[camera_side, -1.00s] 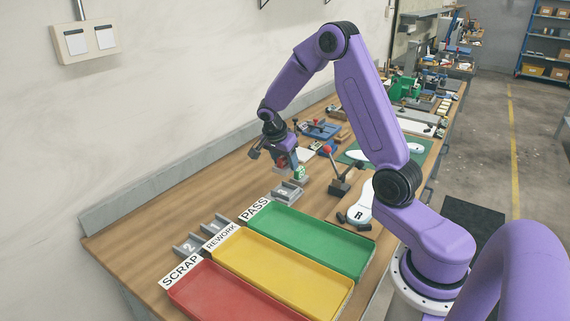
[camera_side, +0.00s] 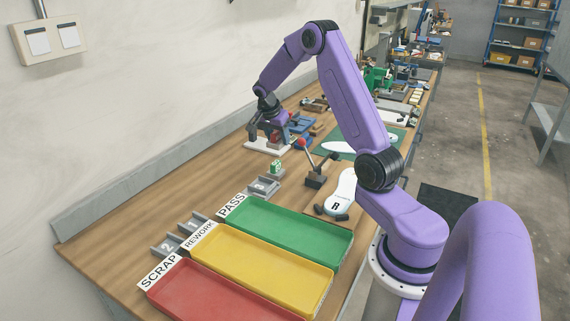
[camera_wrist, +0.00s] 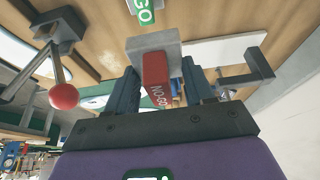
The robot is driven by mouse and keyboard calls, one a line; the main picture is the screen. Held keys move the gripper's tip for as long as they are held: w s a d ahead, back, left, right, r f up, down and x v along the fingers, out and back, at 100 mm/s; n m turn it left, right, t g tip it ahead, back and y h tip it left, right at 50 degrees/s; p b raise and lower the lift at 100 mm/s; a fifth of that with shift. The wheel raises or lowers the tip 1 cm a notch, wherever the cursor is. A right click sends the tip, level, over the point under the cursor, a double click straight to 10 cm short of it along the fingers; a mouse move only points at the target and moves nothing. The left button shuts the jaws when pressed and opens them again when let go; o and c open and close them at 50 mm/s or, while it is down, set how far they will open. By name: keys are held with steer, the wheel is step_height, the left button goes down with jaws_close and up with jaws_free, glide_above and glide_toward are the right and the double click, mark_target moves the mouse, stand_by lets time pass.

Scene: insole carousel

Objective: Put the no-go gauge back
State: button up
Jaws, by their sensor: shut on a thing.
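The red no-go gauge (camera_wrist: 155,82), lettered NO-GO, has a grey block at its far end. It is between the fingers of my gripper (camera_wrist: 160,92), which is shut on it. In the side view my gripper (camera_side: 272,136) is over the back part of the bench, by a white plate (camera_side: 266,146), and the gauge is small and mostly hidden there. The green go gauge (camera_side: 277,167) stands on the bench nearer the trays; its GO label (camera_wrist: 143,12) shows at the top of the wrist view. I cannot tell which spot is the no-go gauge's own place.
A lever with a red knob (camera_side: 301,142) stands right of my gripper; the knob (camera_wrist: 64,96) is left in the wrist view. Grey numbered holders (camera_side: 262,188) and green (camera_side: 292,232), yellow (camera_side: 262,268) and red (camera_side: 215,299) trays lie nearer. Bare wood is left.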

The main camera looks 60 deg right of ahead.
steer(key=d, duration=0.6)
glide_above(291, 161)
steer(key=a, duration=0.2)
steer(key=f, duration=0.5)
steer(key=shift+d, duration=0.2)
steer(key=shift+f, duration=2.5)
steer(key=o, duration=1.1)
steer(key=shift+f, duration=0.15)
steer(key=shift+o, duration=0.2)
